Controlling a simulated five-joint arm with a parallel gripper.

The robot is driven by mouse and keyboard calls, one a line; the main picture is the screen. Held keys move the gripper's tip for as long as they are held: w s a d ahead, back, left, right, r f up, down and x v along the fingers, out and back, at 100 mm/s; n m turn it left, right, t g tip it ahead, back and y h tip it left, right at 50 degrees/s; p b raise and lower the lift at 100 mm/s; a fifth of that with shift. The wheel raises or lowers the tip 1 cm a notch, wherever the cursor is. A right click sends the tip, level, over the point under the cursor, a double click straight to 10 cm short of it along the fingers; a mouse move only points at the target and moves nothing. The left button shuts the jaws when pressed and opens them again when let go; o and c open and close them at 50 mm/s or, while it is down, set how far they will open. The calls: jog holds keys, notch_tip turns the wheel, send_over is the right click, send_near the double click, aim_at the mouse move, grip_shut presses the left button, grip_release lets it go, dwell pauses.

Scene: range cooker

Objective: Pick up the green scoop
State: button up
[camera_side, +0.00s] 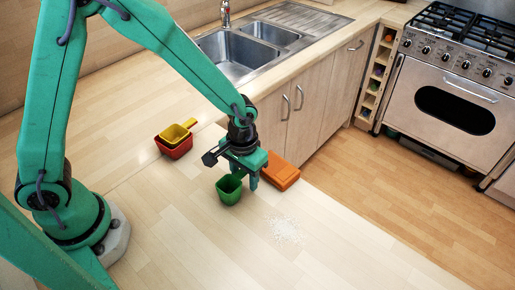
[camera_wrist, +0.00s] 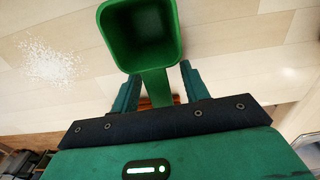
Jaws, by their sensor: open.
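The green scoop (camera_side: 229,190) stands on the light wooden worktop, cup opening upward. In the wrist view the cup of the green scoop (camera_wrist: 139,32) is at the top, and its handle points down toward my gripper (camera_wrist: 158,85). The two fingers are apart, one on each side of the handle, with a visible gap on each side. In the side view my gripper (camera_side: 247,174) is low over the worktop, just behind and right of the cup. The handle is hidden there by the gripper.
An orange block-like object (camera_side: 281,171) lies close right of my gripper. A yellow scoop (camera_side: 177,133) sits in a red container (camera_side: 175,150) to the left. White grains (camera_side: 287,229) are scattered to the right. The sink (camera_side: 238,56) is behind.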

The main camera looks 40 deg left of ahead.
grip_shut()
jog(key=shift+r, duration=0.15)
jog(key=shift+r, duration=0.9)
notch_tip(320, 180, up, 2)
jog(key=shift+r, duration=0.15)
jog(key=s+d+r, duration=0.6)
jog(key=s+d, duration=0.1)
jog(key=s, duration=0.2)
jog(key=shift+s+r, duration=0.25)
jog(key=shift+r, duration=0.05)
